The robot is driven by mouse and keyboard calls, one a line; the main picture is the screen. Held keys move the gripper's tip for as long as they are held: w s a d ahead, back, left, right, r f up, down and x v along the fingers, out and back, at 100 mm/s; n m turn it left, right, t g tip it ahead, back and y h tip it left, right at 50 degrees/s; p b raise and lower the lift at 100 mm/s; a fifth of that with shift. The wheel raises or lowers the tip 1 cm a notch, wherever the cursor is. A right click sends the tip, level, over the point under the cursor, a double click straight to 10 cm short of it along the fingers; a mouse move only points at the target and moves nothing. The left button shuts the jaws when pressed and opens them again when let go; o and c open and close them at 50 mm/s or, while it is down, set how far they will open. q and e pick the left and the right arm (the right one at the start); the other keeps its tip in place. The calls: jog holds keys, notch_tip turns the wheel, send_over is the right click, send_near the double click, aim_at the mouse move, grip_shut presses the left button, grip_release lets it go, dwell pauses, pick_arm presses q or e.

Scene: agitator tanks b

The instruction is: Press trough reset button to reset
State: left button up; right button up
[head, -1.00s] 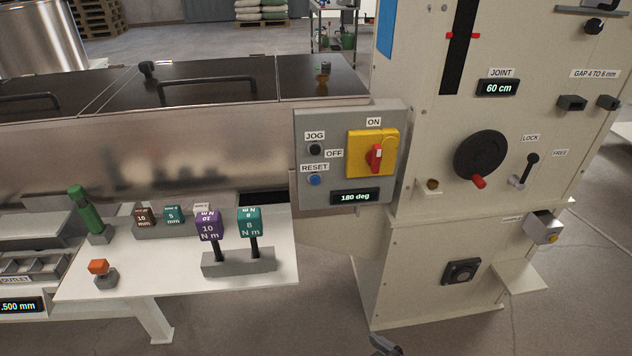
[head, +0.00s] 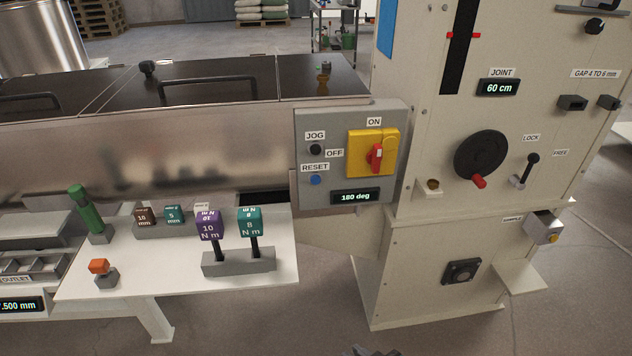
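The blue RESET button (head: 315,180) is on the grey control box (head: 334,116) on the trough's right end, below the black JOG button (head: 315,149). The trough (head: 230,155) is a long steel body with dark lids. The box display (head: 356,197) reads 180 deg. The red switch handle (head: 376,157) on its yellow plate stands upright, toward ON. A small dark tip, apparently my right gripper (head: 370,351), shows at the bottom edge, well below the box and touching nothing visible. Its fingers are mostly cut off. My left gripper is not in view.
A white shelf (head: 120,278) with a green-handled tool (head: 88,213) and several labelled torque tools juts out below left of the box. The white machine column (head: 430,262) with a black handwheel (head: 481,155) stands right. Floor before the column is clear.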

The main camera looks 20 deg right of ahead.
grip_shut()
dwell(0.5)
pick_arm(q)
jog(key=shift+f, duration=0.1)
pick_arm(e)
jog(key=shift+f, duration=0.1)
